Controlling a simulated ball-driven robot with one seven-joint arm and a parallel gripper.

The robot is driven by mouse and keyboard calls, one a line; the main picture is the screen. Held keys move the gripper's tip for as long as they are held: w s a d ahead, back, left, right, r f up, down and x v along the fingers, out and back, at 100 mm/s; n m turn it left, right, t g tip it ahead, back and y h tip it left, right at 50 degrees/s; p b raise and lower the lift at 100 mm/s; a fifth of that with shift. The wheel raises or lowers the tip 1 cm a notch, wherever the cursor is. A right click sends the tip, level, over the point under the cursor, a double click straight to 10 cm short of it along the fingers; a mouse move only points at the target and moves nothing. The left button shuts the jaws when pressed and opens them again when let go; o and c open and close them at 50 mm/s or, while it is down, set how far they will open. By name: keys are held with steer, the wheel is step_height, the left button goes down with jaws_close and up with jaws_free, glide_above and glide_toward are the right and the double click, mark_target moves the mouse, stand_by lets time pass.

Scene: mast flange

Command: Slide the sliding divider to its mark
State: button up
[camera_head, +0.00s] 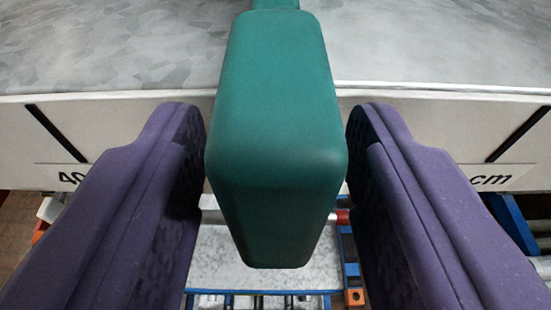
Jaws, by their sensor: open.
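A green, rounded block-shaped handle (275,130), which looks like part of the sliding divider, fills the middle of the camera_head view. A narrower green part continues behind it at the top edge. My gripper (276,150) has its two purple fingers on either side of the handle. The fingers are open, with a narrow gap showing on the left side and a very small one on the right. I cannot tell whether the right finger touches it. The mark itself cannot be made out for sure.
A pale ledge (400,125) with black tick lines runs across behind the fingers. Above lies a grey mottled surface (120,45). Below are blue and metal parts.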

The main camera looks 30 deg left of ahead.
steer(key=c, duration=0.8)
steer(key=shift+c, duration=0.2)
steer(key=shift+s+a+f+b, duration=0.1)
steer(key=shift+s+a+b, duration=0.1)
steer(key=shift+a+b, duration=0.4)
steer(key=shift+s+a+b, duration=0.45)
steer(key=shift+a+b, duration=0.1)
steer(key=shift+b, duration=0.1)
steer(key=shift+s+a+r+p, duration=0.15)
steer(key=shift+r+p, duration=0.1)
steer(key=shift+p, duration=0.2)
steer(key=a+p, duration=0.1)
steer(key=s+a+p, duration=0.1)
steer(key=p, duration=0.1)
steer(key=shift+p, duration=0.3)
steer(key=shift+s+a+f+p, duration=0.1)
steer(key=shift+s+a+p, duration=0.3)
steer(key=shift+a+p, duration=0.25)
steer(key=shift+s+a+r+p, duration=0.1)
steer(key=shift+s+a+p, duration=0.3)
steer(key=shift+a+p, duration=0.25)
steer(key=shift+s+a+f+p, duration=0.1)
steer(key=shift+s+a+p, duration=0.3)
steer(key=shift+a+p, duration=0.25)
steer(key=shift+a, duration=0.1)
